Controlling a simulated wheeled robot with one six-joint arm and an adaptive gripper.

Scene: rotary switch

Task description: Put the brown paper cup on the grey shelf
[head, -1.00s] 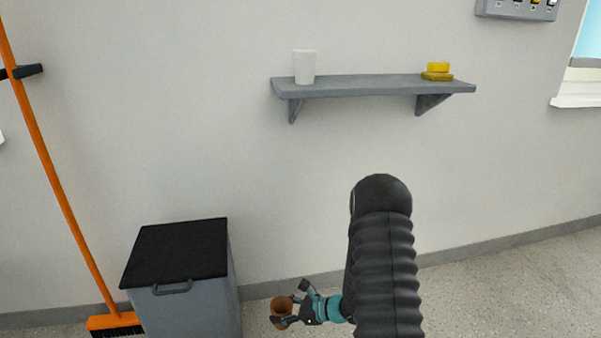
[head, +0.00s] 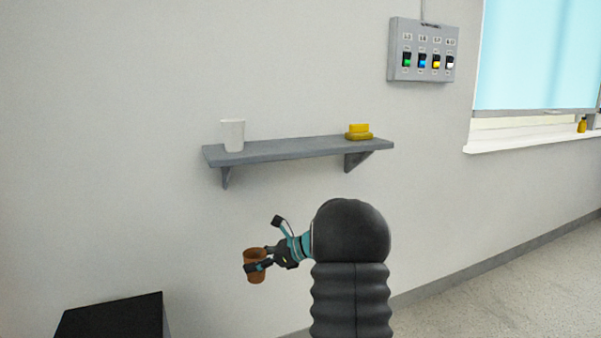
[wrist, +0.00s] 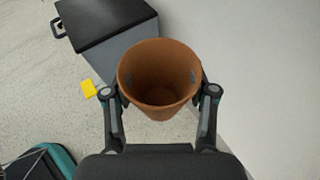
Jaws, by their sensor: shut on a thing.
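The brown paper cup (head: 254,279) is held upright in my gripper (head: 257,266), below the left part of the grey shelf and in front of the wall. The wrist view shows the empty cup (wrist: 160,85) from above, its open mouth up, with the two fingers of my gripper (wrist: 160,96) pressed on its sides. The grey shelf (head: 295,149) is fixed to the wall on two brackets, above my gripper. The shelf is not in the wrist view.
A white cup (head: 232,135) stands at the shelf's left end and a yellow sponge-like stack (head: 359,132) at its right. The shelf's middle is clear. A grey bin with black lid (head: 112,318) stands lower left. A switch panel (head: 423,50) hangs upper right.

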